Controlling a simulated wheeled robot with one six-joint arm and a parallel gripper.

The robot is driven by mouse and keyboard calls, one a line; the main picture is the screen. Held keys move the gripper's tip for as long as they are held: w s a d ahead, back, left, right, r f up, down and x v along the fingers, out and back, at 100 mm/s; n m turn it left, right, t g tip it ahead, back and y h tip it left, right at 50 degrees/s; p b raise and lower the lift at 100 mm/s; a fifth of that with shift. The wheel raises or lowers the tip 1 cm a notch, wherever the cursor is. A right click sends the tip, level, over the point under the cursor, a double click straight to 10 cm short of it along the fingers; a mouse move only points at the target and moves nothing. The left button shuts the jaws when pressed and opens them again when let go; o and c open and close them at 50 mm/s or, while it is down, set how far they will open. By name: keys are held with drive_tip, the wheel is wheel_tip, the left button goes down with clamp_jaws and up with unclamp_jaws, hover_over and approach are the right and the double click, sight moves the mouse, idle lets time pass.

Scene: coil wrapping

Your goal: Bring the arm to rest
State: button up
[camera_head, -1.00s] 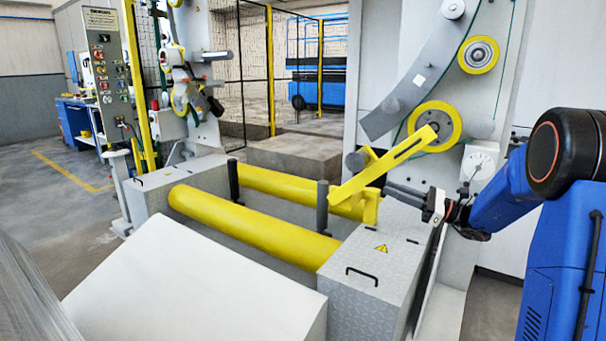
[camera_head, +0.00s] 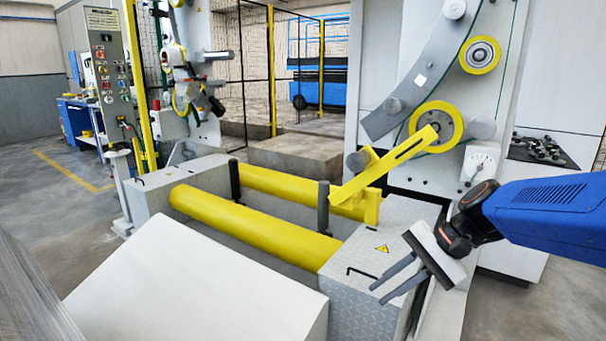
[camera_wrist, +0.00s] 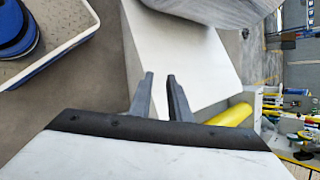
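My gripper (camera_head: 376,295) is at the right in the head view, at the end of my blue arm (camera_head: 550,212). Its two dark fingers point down and left, near the grey box top of the coil wrapping machine (camera_head: 385,255). In the wrist view, the fingers of my gripper (camera_wrist: 160,77) stand apart with a gap between them. Nothing is held. Whether the fingers touch the machine cannot be told, but they look clear of it.
Two yellow rollers (camera_head: 255,235) lie across the machine, with a yellow bar (camera_head: 385,165) at their right end. A white sloped block (camera_head: 200,285) is in front. The wrist view shows a white-rimmed tray (camera_wrist: 70,45) with a blue round thing (camera_wrist: 18,30).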

drive_tip(key=s+d+f+n+t+h, duration=0.4)
drive_tip(key=s+d+n+h, duration=0.4)
drive_tip(key=s+d, duration=0.3)
drive_tip(key=shift+s+d+f, duration=0.15)
drive_tip(key=shift+s+d, duration=0.15)
drive_tip(key=shift+s, duration=0.4)
idle(1.2)
